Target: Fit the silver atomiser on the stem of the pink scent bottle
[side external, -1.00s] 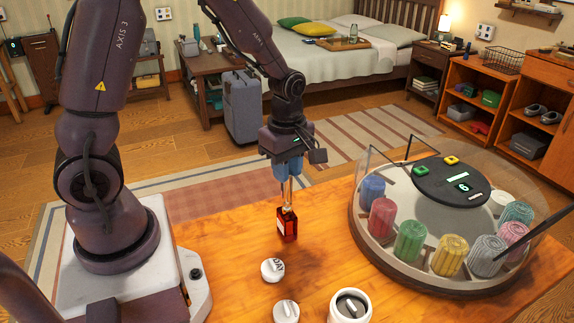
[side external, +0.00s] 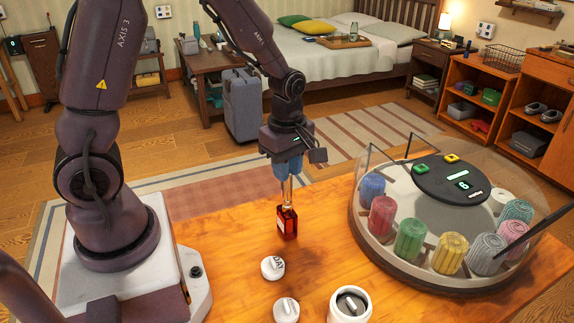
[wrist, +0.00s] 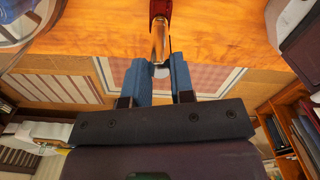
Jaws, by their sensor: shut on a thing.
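The scent bottle (side external: 288,223) is deep red rather than pink, with a pale label on its side. It stands upright on the wooden table, and its red body also shows at the top of the wrist view (wrist: 160,9). My gripper (side external: 286,186) points down directly above it, its blue fingers shut on the silver atomiser (wrist: 159,42). The atomiser is a slim shiny piece between the fingers and the bottle's top, in line with the bottle. The stem is hidden, and I cannot tell whether the atomiser is seated on it.
Two white round lids (side external: 273,268) and a white pot (side external: 349,305) stand at the table front. A clear-walled round carousel (side external: 362,242) with several coloured rolls fills the table's right. The table between bottle and carousel is clear.

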